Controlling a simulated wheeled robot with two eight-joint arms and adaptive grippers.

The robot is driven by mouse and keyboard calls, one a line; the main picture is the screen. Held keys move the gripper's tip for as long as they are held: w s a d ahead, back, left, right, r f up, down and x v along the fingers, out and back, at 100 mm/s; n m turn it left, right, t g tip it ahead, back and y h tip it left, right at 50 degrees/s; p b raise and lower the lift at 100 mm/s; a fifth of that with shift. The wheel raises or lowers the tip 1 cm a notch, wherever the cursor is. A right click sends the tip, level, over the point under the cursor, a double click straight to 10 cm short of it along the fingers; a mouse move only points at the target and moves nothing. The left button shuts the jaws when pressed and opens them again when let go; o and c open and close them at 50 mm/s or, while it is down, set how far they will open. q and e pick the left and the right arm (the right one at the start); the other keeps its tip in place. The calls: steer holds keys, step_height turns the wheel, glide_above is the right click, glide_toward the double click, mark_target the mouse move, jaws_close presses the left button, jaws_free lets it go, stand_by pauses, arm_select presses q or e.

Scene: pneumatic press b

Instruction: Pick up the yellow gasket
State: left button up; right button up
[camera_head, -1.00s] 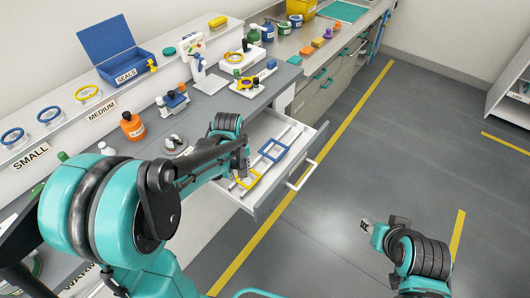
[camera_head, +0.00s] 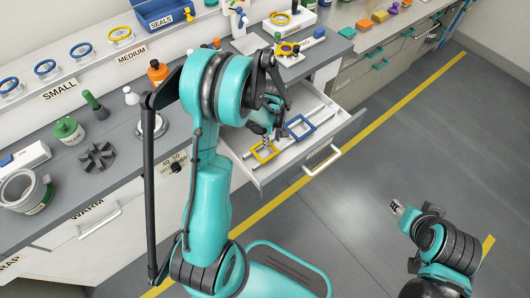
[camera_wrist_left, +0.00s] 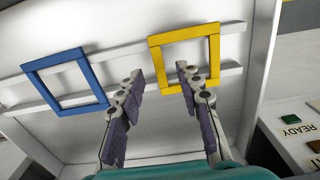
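The yellow gasket (camera_head: 274,156), a square frame, lies in the open drawer (camera_head: 345,137). It also shows in the left wrist view (camera_wrist_left: 184,33), resting on a white rail. My left gripper (camera_head: 268,136) is over the drawer, at the gasket. In the left wrist view my left gripper (camera_wrist_left: 159,72) is open and empty. One fingertip appears inside the frame and the other outside its left side; whether they touch it I cannot tell. A blue square gasket (camera_wrist_left: 55,60) lies beside it. My right gripper (camera_head: 396,207) is away over the floor at right.
The drawer has a white handle (camera_head: 322,160) and raised walls around the gaskets. The grey worktop (camera_head: 125,140) behind carries bottles and a round black part. A blue seals box (camera_head: 165,12) stands on the shelf. The floor at right is clear.

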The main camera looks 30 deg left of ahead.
arm_select(q)
steer(key=shift+f, duration=0.9)
steer(key=shift+f+b, duration=0.3)
steer(key=shift+b, duration=0.2)
jaws_close()
